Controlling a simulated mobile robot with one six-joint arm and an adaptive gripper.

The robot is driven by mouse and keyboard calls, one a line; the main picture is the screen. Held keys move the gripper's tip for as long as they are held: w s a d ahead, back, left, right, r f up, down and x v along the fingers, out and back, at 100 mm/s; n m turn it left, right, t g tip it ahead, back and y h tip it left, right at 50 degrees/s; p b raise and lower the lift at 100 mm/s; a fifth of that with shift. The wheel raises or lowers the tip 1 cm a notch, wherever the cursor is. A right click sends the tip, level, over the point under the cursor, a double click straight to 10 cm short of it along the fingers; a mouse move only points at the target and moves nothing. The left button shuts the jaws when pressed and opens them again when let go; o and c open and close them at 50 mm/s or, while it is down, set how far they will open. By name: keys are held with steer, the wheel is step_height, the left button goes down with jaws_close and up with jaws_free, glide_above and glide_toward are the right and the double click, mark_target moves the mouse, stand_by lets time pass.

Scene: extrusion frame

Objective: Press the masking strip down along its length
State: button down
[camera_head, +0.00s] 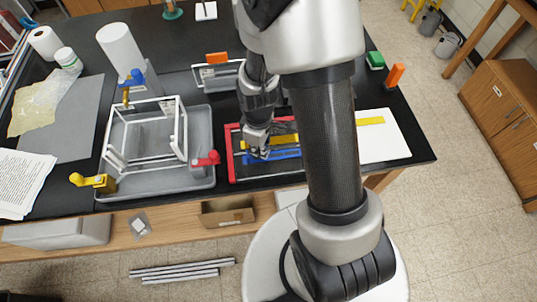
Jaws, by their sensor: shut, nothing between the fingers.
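A flat yellow strip (370,121), which looks like the masking strip, lies on a white board (385,145) at the right of the bench. My arm hides the board's left part. Another yellow length (284,141) shows left of my arm, inside a red-edged frame (231,160); I cannot tell whether the two are one piece. A blue bar (286,154) lies just in front of it. My gripper (259,153) points down, shut and empty, over the left end of the yellow and blue pieces. I cannot tell whether its fingertips touch them.
A grey tray (200,185) with a white extrusion frame (147,160) and coloured clamps stands left of my gripper. An orange block (395,75) and a green block (375,60) stand behind the board.

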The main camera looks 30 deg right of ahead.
steer(key=shift+f+b, duration=0.85)
steer(key=shift+f, duration=0.15)
stand_by(1.1)
steer(key=shift+s, duration=0.1)
steer(key=shift+r+p, duration=0.75)
steer(key=shift+r, duration=0.25)
